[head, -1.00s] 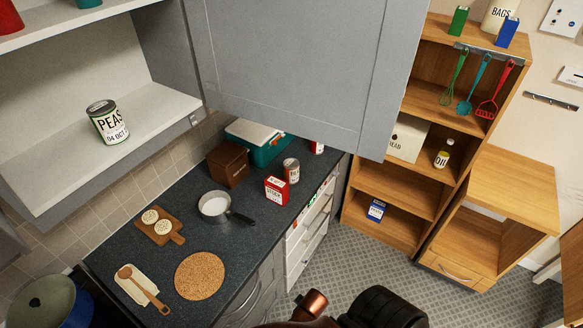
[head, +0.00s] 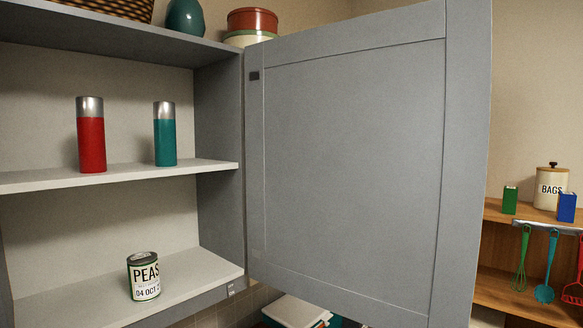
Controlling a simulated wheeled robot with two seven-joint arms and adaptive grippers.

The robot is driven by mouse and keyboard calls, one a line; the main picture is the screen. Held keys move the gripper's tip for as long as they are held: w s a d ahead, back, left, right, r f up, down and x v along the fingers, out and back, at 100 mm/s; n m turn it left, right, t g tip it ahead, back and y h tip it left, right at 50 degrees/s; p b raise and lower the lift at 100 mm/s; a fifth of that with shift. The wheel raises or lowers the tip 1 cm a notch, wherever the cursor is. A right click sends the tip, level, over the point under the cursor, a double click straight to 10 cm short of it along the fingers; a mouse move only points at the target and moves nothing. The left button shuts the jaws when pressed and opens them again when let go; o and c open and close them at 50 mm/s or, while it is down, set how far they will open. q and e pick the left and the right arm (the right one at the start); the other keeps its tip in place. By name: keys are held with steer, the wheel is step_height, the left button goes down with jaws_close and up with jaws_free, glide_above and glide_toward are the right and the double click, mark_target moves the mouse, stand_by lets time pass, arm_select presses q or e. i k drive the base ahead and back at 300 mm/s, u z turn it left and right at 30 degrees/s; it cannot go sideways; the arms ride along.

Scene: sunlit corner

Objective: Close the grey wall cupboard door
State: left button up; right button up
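The grey wall cupboard door (head: 352,165) stands wide open in the head view, hinged on the right side of the cupboard (head: 219,145) and swung out to the right. Its panelled face fills the middle of the picture. Inside the cupboard, a red flask (head: 91,140) and a teal flask (head: 165,138) stand on the upper shelf (head: 125,174). A PEAS can (head: 143,277) stands on the bottom board (head: 205,272). Neither gripper shows in this view, so nothing is seen touching the door.
A basket (head: 115,8), a teal vase (head: 185,18) and a red-and-cream tin (head: 251,22) stand on top of the cupboard. A wooden shelf unit (head: 510,283) with a BAGS jar (head: 550,188) and hanging utensils is right of the door. A teal-and-white box (head: 296,312) shows below.

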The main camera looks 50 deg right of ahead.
mark_target(367, 137)
steer(key=u, duration=2.35)
steer(key=k, duration=2.75)
steer(key=z, duration=2)
